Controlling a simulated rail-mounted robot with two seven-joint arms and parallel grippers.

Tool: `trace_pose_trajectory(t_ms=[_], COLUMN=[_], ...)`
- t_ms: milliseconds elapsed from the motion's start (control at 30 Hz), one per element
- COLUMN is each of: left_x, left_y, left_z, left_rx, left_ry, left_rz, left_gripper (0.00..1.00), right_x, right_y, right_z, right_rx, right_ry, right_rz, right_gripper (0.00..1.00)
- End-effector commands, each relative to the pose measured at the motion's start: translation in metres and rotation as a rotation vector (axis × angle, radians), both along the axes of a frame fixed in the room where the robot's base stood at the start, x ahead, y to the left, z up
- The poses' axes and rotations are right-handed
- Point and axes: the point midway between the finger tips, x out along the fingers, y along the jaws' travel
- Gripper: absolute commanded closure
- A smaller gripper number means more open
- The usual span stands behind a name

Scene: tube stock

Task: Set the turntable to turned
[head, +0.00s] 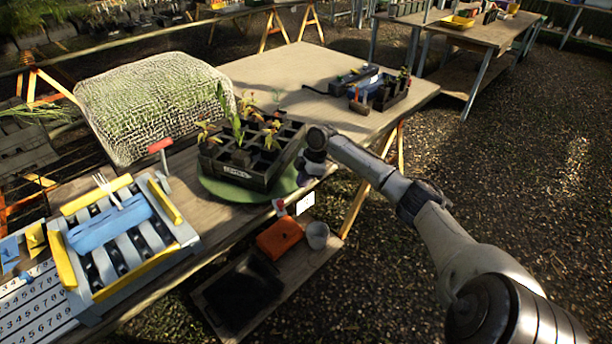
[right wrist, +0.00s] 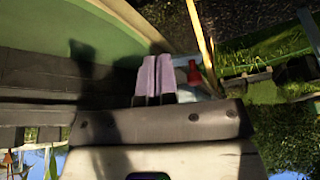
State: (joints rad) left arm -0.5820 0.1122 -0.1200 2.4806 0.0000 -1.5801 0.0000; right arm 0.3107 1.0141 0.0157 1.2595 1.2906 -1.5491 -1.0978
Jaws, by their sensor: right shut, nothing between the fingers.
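The turntable is a round green disc (head: 222,191) on the near edge of the wooden table in the head view. A black cell tray (head: 228,175) with several small plants sits on it and covers most of the disc. My right gripper (head: 303,178) is at the disc's right side, beside the tray's right end. In the right wrist view its fingers (right wrist: 155,78) are together with nothing between them. The green disc (right wrist: 120,18) also shows there at upper left. I cannot tell whether the fingers touch the disc or tray. My left gripper is not in view.
A blue-and-yellow rack (head: 125,240) stands at the left, near a mesh-covered mound (head: 150,105). A small dark crate (head: 385,92) is at the table's right end. An orange box (head: 279,239) and grey pot (head: 318,236) are on the lower shelf.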

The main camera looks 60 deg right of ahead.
Motion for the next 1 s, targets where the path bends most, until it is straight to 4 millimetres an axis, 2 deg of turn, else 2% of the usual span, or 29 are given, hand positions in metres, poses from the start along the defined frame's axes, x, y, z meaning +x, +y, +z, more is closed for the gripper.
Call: trace_pose_trajectory(t_ms=[33,233,533,1000], left_x=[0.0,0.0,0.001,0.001], left_y=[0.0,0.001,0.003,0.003], left_z=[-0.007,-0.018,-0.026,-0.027], left_rx=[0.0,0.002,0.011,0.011], left_ry=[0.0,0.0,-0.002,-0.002], left_rz=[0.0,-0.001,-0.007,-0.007], left_gripper=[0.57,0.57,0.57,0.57], right_x=[0.003,0.011,0.033,0.037], right_y=[0.003,0.013,0.037,0.042], right_z=[-0.013,-0.044,-0.04,-0.039], right_rx=[0.001,0.001,0.0,-0.002], right_ry=[0.0,0.001,-0.001,0.001], right_rz=[0.0,0.0,0.002,0.0], right_gripper=[1.0,1.0,1.0,1.0])
